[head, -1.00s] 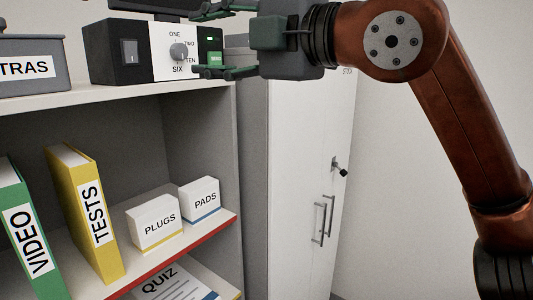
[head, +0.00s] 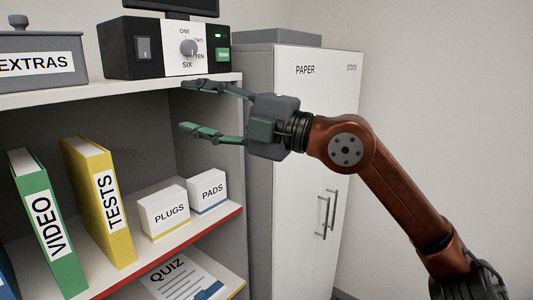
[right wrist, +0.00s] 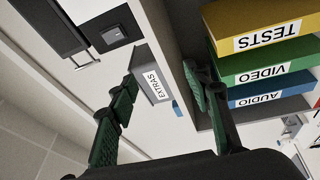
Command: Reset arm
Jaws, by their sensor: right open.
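My right gripper (head: 185,107) is open and empty. In the head view it points left, in front of the shelf unit, with one finger near the top shelf's edge and the other lower, in front of the compartment below. Its fingers also show in the right wrist view (right wrist: 160,85), spread apart with nothing between them touching either one. The orange-brown right arm (head: 395,200) comes in from the lower right. My left gripper is not in view.
A black device with a dial (head: 165,48) and an EXTRAS box (head: 40,68) stand on the top shelf. Below are binders (head: 100,200), a PLUGS box (head: 163,213) and a PADS box (head: 208,192). A white cabinet (head: 310,130) stands right; bare wall lies beyond.

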